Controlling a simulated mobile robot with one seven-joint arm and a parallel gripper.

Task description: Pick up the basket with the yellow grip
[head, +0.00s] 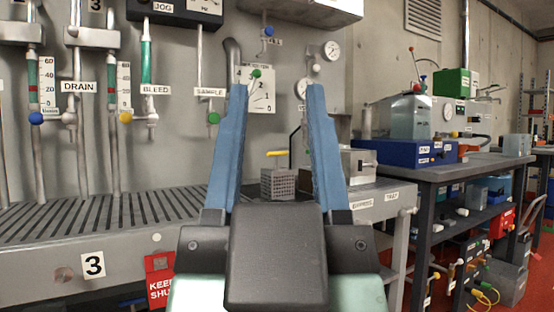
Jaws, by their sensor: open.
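The basket (277,186) is a small grey mesh box with a yellow grip (277,153) on top. It stands upright on the work surface at the right end of the slatted bench, in the middle of the head view. My gripper (278,95) shows in front of it, its two long blue fingers spread wide to either side of the basket in the picture. The gap between the fingers is empty. The fingers do not appear to touch the basket, and the basket's lower edge is close to the dark gripper body.
A light metal box (358,165) stands right of the basket, partly behind the right finger. The slatted bench (120,215) is clear on the left. Pipes, gauges and a green knob (256,73) are on the wall behind. A dark table (440,172) with equipment stands right.

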